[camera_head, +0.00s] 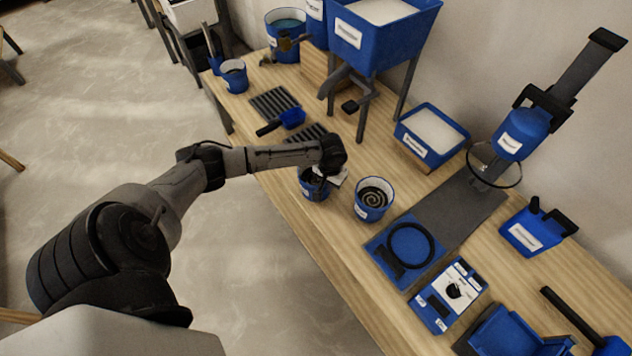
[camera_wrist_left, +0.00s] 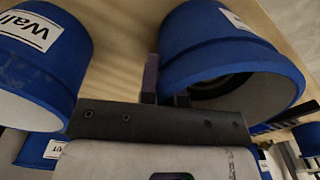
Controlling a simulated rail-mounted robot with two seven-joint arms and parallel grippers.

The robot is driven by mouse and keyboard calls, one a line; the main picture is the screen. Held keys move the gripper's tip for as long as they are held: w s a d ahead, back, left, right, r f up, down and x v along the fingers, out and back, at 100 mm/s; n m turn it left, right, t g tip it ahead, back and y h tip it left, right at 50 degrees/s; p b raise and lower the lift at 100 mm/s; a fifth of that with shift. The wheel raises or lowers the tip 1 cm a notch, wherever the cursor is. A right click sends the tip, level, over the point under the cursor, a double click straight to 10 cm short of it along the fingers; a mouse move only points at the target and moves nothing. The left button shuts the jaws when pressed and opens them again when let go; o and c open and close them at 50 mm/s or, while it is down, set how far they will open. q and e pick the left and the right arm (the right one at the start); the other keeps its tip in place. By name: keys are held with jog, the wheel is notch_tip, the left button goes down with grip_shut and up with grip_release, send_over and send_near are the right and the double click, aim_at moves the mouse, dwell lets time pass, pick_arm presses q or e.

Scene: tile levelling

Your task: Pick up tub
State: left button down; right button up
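A blue tub with a dark inside (camera_head: 313,191) stands near the front edge of the bench. Beside it on the right is a second blue tub (camera_head: 374,198) with a dark spiral inside. My left gripper (camera_head: 327,172) is at the rim of the first tub, and the wrist hides part of it. In the left wrist view, a blue tub (camera_wrist_left: 222,45) is close up, with the gripper fingers (camera_wrist_left: 166,90) at its rim, apparently either side of the wall. Whether they press on it is unclear. Another tub, labelled "Wall" (camera_wrist_left: 45,50), is at left. My right gripper is not visible.
A blue scoop (camera_head: 291,118) and dark racks (camera_head: 274,102) lie behind the arm. A raised blue hopper (camera_head: 384,35), a blue bin (camera_head: 431,135) and a mixer stand (camera_head: 522,135) line the back. A blue ring holder (camera_head: 406,252) and scale (camera_head: 448,297) occupy the right.

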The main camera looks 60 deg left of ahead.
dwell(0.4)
pick_arm(q)
jog(key=shift+r+p, duration=0.3)
jog(key=shift+r, duration=0.15)
jog(key=s+d+r+p, duration=0.2)
jog(key=d+r+p, duration=0.3)
jog(key=d+r, duration=0.5)
jog(key=shift+d+p, duration=0.35)
jog(key=shift+d, duration=0.45)
jog(key=shift+w+r, duration=0.1)
